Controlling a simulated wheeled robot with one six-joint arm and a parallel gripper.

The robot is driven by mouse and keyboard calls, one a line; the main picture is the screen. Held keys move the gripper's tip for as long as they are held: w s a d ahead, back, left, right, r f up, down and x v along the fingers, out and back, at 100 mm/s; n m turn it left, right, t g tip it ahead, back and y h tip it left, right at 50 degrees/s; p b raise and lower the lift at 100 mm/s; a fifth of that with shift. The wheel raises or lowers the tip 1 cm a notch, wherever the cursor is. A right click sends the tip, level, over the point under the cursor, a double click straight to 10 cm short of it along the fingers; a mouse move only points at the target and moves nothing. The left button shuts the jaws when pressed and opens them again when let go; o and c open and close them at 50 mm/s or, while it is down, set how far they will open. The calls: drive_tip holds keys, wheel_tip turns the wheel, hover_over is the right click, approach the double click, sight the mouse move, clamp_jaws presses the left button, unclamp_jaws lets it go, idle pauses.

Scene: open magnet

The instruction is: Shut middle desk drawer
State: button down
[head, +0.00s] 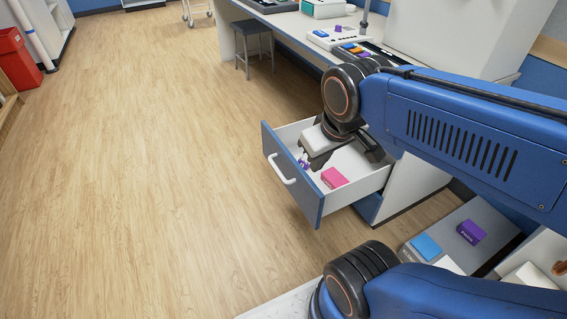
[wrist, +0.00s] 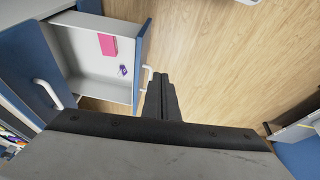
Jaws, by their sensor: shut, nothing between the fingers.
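The open desk drawer (head: 292,183) has a blue front and a white handle (head: 281,168). It is pulled well out from the desk pedestal. Inside lie a pink box (head: 334,178) and a small purple-and-white item (head: 303,160). In the wrist view the drawer front (wrist: 141,52) and its handle (wrist: 147,76) are just left of my gripper (wrist: 160,78). My gripper is shut and empty, its dark fingers appearing close beside the handle; I cannot tell whether they touch. In the head view my wrist hides part of the drawer, and the fingertips are unclear.
Another blue front with a white handle (wrist: 51,94) shows at left in the wrist view. The desk top (head: 285,25) holds trays and boxes. A stool (head: 253,42) stands under it. A grey surface with blue (head: 426,246) and purple (head: 471,231) boxes is at lower right. Floor at left is clear.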

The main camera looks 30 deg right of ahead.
drive_tip(key=w+a+f+n+g+h, duration=0.1)
drive_tip(key=w+a+f+n+h, duration=0.2)
drive_tip(key=w+f+n, duration=0.45)
drive_tip(key=w+a+f+n+g+h, duration=0.1)
drive_tip(key=w+a+f+n+h, duration=0.2)
drive_tip(key=w, duration=0.8)
drive_tip(key=w+a+f+n+g+h, duration=0.2)
drive_tip(key=w+f+n+h, duration=0.1)
drive_tip(key=w+f+n, duration=0.5)
drive_tip(key=m, duration=0.1)
approach(288, 159)
drive_tip(key=a+f+x, duration=0.1)
drive_tip(key=x, duration=0.3)
drive_tip(key=shift+d, duration=1.1)
drive_tip(key=w+d, duration=0.1)
drive_tip(key=d, duration=3.3)
